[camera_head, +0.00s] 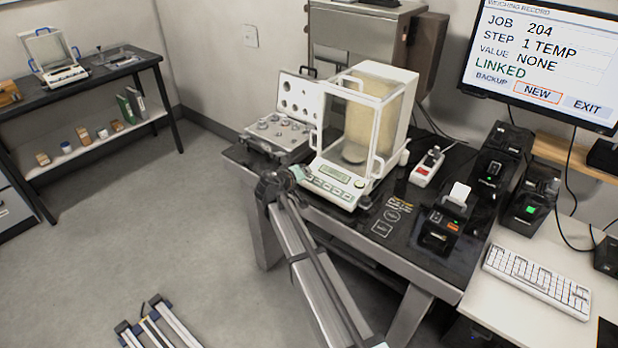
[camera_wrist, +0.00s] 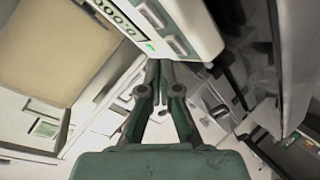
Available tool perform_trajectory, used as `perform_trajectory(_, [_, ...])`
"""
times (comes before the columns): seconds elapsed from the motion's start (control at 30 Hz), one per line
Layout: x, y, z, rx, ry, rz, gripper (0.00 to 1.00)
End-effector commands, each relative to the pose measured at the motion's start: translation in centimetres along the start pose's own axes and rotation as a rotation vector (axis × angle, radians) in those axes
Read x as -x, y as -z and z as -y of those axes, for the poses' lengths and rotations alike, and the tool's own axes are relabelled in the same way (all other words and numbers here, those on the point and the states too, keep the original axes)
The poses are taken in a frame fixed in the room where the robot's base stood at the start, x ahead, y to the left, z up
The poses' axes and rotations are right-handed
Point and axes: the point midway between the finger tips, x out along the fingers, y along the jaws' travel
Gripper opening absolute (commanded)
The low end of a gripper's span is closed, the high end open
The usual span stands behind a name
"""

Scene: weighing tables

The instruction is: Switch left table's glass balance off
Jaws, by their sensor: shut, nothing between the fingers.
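The glass balance (camera_head: 371,110) is a white box with clear panes on the dark table (camera_head: 400,262) in the head view. Its display (camera_head: 335,173) is lit green, with a row of buttons (camera_head: 328,188) below it. In the wrist view the balance's front (camera_wrist: 203,25) fills the top, and its display (camera_wrist: 122,17) shows digits with zeros. My gripper (camera_head: 299,173) is at the left front corner of the balance panel. Its fingers (camera_wrist: 157,66) are together and empty, close to the panel edge by the buttons; contact cannot be told.
An open case of weights (camera_head: 278,135) stands left of the balance. A power strip (camera_head: 427,168) and a small printer (camera_head: 444,229) are to its right. A monitor (camera_head: 545,60) hangs at upper right. Another table (camera_head: 110,72) with a balance (camera_head: 62,73) stands far left; open floor lies between.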

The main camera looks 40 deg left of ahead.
Motion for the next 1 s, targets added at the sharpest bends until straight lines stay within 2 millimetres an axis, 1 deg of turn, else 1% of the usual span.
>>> perform_trajectory(0.47, [-0.03,-0.04,0.03,0.000,0.000,0.000,0.00])
perform_trajectory(1.0, [-0.60,-0.43,0.41,0.000,0.000,0.000,0.00])
